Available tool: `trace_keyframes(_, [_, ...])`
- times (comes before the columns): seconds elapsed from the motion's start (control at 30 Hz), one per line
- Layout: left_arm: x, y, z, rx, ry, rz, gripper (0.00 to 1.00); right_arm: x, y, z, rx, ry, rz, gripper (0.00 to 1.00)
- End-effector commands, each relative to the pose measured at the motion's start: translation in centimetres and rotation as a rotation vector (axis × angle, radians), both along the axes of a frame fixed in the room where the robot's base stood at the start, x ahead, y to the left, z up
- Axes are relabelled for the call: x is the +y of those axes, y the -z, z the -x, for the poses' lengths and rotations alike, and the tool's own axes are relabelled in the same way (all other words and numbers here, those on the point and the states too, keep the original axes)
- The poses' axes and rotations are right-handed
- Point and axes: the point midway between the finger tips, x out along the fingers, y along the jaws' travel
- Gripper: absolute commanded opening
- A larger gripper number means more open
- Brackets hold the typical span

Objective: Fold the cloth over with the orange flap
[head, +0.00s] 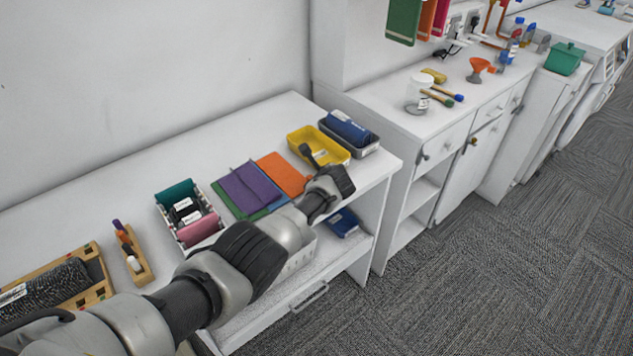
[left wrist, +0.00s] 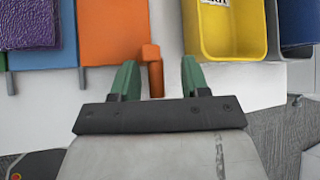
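The folded cloth has an orange flap (head: 283,174) at its right, with blue and green layers and a purple piece (head: 248,190) at its left. The left wrist view also shows the orange flap (left wrist: 113,28), with a small orange tab at its lower right corner. My left gripper (left wrist: 160,68) is open, its two green fingers on either side of the orange tab (left wrist: 151,54). I cannot tell whether a finger touches it. In the head view my left arm hides the cloth's near edge, and the fingertips are unclear. My right gripper is in no view.
A yellow tray (head: 331,150) stands right of the cloth, close to my gripper, with a grey bin (head: 365,150) holding a blue roll beyond it. A white basket (head: 165,213) of rolled cloths stands to the left. The shelf behind the cloth is clear.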

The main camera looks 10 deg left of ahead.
Motion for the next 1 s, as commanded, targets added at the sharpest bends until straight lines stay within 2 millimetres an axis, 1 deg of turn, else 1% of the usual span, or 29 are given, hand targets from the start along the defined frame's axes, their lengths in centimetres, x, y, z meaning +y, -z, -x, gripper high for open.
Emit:
trace_keyframes(0.2, [0.0,-0.1,-0.1,-0.003,0.002,-0.001,0.42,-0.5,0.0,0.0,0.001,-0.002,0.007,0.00])
trace_keyframes(0.53, [0.1,-0.1,0.1,0.001,-0.001,-0.003,0.42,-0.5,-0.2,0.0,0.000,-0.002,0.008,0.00])
trace_keyframes(0.67, [-0.2,-0.8,0.5,0.000,0.000,-0.003,0.42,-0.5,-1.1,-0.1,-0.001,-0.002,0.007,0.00])
trace_keyframes(0.83, [-1.0,-2.4,1.9,0.001,0.000,-0.002,0.42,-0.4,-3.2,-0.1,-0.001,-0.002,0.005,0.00])
trace_keyframes(0.87, [-1.2,-2.4,2.1,0.000,0.001,-0.002,0.42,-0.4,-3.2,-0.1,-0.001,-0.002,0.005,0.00])
trace_keyframes(1.0, [-1.9,-3.6,3.3,0.000,0.000,-0.001,0.42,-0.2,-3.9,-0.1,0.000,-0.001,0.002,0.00])
